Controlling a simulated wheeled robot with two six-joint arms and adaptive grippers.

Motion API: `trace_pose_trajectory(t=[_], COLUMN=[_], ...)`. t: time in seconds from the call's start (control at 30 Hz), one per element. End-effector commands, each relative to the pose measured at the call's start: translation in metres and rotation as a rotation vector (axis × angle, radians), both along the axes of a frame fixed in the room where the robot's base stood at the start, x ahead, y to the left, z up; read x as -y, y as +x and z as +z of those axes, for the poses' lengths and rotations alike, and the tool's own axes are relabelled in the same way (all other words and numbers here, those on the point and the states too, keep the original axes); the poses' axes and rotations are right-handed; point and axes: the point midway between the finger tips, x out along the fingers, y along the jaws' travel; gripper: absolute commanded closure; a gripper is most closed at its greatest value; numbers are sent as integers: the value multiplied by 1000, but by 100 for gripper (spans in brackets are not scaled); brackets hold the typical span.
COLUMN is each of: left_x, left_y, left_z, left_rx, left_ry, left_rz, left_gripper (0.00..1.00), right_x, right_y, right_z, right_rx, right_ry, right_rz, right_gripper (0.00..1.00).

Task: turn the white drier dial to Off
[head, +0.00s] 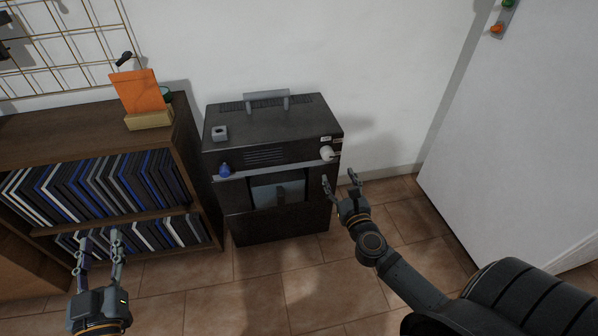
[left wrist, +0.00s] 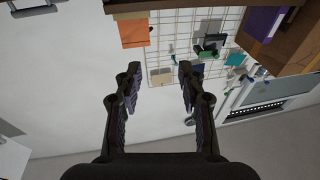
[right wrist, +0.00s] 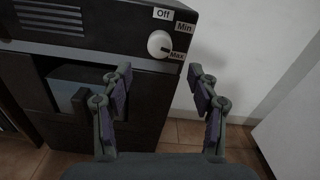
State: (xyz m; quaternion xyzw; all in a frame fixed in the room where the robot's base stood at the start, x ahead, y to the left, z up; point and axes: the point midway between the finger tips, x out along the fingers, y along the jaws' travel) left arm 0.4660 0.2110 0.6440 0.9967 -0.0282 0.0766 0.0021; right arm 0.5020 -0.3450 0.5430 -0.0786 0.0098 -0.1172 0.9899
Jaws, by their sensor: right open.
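The white dial (head: 327,153) sits at the right end of the front panel of the black drier (head: 270,120). In the right wrist view the dial (right wrist: 160,44) has a dark pointer mark toward the Max label (right wrist: 177,56). The Off label (right wrist: 163,14) is above it and the Min label (right wrist: 184,28) is at its upper right. My right gripper (head: 341,179) is open and empty, in front of and just below the dial, apart from it. My left gripper (head: 100,240) is open and empty in front of the bookshelf.
A blue knob (head: 225,170) is at the panel's left end. A small grey box (head: 220,133) and a handle (head: 267,97) are on the drier's top. A bookshelf (head: 185,130) stands close on the left. A white door (head: 520,150) is at the right, with clear tiled floor (head: 300,290) in front.

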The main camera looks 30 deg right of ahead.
Motion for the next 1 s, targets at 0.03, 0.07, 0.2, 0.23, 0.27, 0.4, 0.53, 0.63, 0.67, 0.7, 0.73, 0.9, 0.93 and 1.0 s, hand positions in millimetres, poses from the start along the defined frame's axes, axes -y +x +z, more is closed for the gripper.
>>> trace_pose_trajectory(t=[0.03,0.07,0.2,0.23,0.27,0.4,0.53,0.63,0.67,0.7,0.73,0.9,0.93,1.0], left_x=[0,0,0,0,0,0,0,1,0,1,1,1,1,1], left_y=[-1,-1,-1,-1,-1,-2,-5,-7,-8,-9,-9,-11,-11,-11], left_z=[2,4,9,10,12,28,46,58,61,65,67,73,73,73], left_rx=[8,11,22,29,37,104,177,230,243,258,268,291,291,291], left_ry=[0,-1,0,-1,0,1,3,5,6,6,6,6,6,6], left_rz=[0,-1,-1,-1,-1,0,0,1,0,0,0,0,0,0], left_gripper=[60,60,60,60,60,60,60,60,60,60,60,60,60,60], right_x=[-1,-1,1,2,3,10,16,20,21,22,22,23,23,23], right_y=[0,0,6,9,14,43,70,86,89,94,96,102,102,102], right_z=[0,1,3,3,3,3,3,2,2,2,2,2,2,2], right_rx=[6,8,9,9,9,10,8,8,6,6,6,5,4,4], right_ry=[18,23,23,24,23,22,21,21,20,21,21,18,20,19], right_rz=[0,0,-1,-2,-3,-2,-2,-1,-1,-1,0,1,2,2], right_gripper=[40,40,40,40,40,40,40,40,40,40,40,40,40,40])
